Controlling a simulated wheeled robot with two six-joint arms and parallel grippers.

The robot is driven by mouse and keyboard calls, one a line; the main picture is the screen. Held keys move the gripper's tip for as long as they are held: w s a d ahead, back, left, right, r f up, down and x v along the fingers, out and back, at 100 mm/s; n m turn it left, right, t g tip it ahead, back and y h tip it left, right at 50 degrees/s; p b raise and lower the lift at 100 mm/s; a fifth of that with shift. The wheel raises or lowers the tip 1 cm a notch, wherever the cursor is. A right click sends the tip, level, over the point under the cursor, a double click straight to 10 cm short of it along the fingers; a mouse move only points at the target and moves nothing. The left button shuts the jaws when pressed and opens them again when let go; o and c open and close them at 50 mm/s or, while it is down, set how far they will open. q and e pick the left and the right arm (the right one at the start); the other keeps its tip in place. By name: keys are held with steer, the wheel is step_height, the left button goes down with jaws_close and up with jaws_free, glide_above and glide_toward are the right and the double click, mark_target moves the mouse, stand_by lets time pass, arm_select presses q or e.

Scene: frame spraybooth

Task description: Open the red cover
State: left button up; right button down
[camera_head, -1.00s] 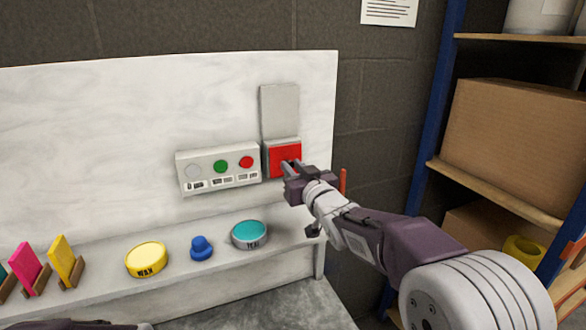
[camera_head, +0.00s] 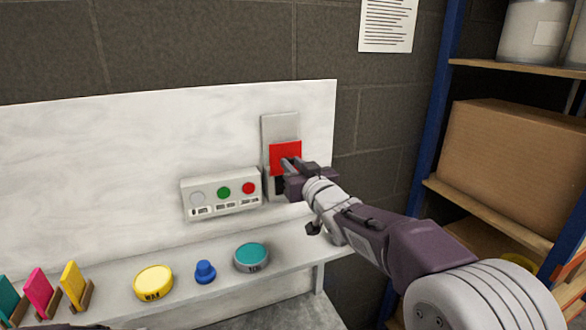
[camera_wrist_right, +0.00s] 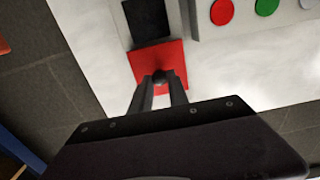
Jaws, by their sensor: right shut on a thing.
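The red cover (camera_head: 285,155) is on a grey wall plate (camera_head: 280,127) on the white panel. A dark area shows below the cover. In the right wrist view, the red cover (camera_wrist_right: 150,58) lies next to a dark square opening (camera_wrist_right: 147,19). My right gripper (camera_head: 288,165) is at the cover, its fingers shut on a small dark knob (camera_wrist_right: 161,77) on the cover's face. The gripper hides part of the cover and the opening in the head view. My left gripper is not clearly in view.
A button box (camera_head: 222,194) with white, green and red buttons is left of the cover. A yellow tin (camera_head: 153,281), a blue knob (camera_head: 205,271) and a teal tin (camera_head: 251,257) stand on the ledge below. A shelf with a cardboard box (camera_head: 510,165) is at right.

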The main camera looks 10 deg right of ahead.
steer(key=c, duration=1.3)
jaws_free()
steer(key=s, duration=0.3)
steer(key=s+d, duration=0.1)
steer(key=s, duration=0.5)
steer(key=shift+d+f, duration=0.1)
steer(key=shift+d, duration=0.25)
